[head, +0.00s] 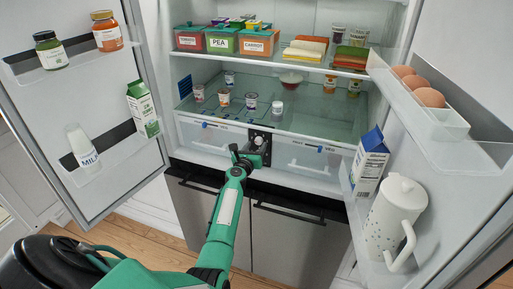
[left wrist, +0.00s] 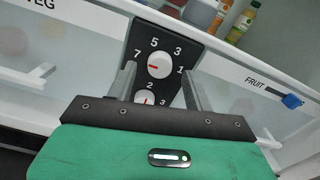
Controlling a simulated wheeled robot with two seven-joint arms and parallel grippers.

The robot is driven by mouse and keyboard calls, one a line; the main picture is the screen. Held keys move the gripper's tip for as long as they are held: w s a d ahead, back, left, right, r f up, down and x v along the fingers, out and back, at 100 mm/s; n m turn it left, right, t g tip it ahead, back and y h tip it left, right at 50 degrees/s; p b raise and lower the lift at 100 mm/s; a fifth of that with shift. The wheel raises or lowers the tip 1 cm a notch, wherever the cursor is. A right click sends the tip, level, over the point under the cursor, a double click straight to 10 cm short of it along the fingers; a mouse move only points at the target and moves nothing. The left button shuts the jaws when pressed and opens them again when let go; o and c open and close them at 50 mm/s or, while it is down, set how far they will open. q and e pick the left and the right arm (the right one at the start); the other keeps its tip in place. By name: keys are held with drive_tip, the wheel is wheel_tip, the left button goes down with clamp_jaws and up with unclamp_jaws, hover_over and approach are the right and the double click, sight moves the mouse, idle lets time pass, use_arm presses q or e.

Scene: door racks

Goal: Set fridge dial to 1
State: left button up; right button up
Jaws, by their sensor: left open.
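A black dial panel (head: 258,143) sits in the middle of the fridge's lower front, between two drawers. In the left wrist view the panel (left wrist: 168,40) carries a white upper dial (left wrist: 161,62) with the numbers 7, 5, 3 and 1 around it. Its red mark points left, towards the 7. A lower white dial (left wrist: 144,97) with a red mark is partly hidden by my gripper. No label tells which dial is the fridge's. My left gripper (head: 243,153) is open in front of the panel; its fingers (left wrist: 158,72) stand either side of the upper dial, contact unclear.
The fridge doors stand open, with a milk carton (head: 143,108) on the left one and a white pitcher (head: 394,218) and eggs (head: 430,97) on the right one. Drawers with blue sliders (left wrist: 291,101) flank the panel. Jars and tubs fill the shelves above.

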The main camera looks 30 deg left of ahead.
use_arm(q)
drive_tip(key=shift+w+a+f, duration=0.1)
drive_tip(key=shift+w+a, duration=0.1)
drive_tip(key=shift+w, duration=0.65)
use_arm(e)
drive_tip(key=shift+s+a+f, duration=0.1)
drive_tip(key=shift+a+f, duration=0.2)
drive_tip(key=shift+a, duration=0.2)
use_arm(q)
drive_tip(key=c, duration=1)
drive_tip(key=shift+o, duration=0.2)
use_arm(e)
drive_tip(key=shift+d, duration=0.3)
